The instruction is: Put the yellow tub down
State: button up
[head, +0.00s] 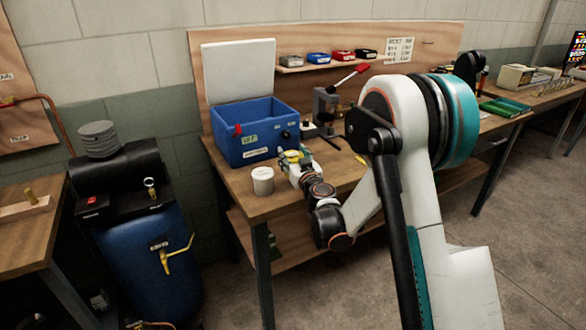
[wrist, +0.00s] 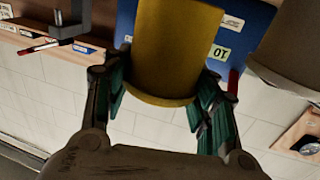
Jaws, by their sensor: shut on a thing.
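The yellow tub (wrist: 175,50) is between the two green-padded fingers of my gripper (wrist: 163,92) in the wrist view, and the gripper is shut on it. In the head view, my gripper (head: 293,160) is over the near-left part of the workbench (head: 232,182), in front of the blue bin. Only a small patch of yellow tub (head: 292,154) shows there, partly hidden by the gripper. I cannot tell whether the tub's base touches the bench.
A pale lidded tub (head: 263,181) stands close left of my gripper; it also shows in the wrist view (wrist: 292,45). The open blue bin (head: 255,150) is just behind. A red-handled press (head: 325,105) stands to its right. Small coloured trays (head: 318,58) sit on the shelf.

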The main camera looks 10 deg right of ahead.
jog(key=shift+f+b, duration=0.6)
jog(key=shift+f, duration=1.15)
jog(key=shift+f, duration=0.1)
jog(key=o, duration=1.2)
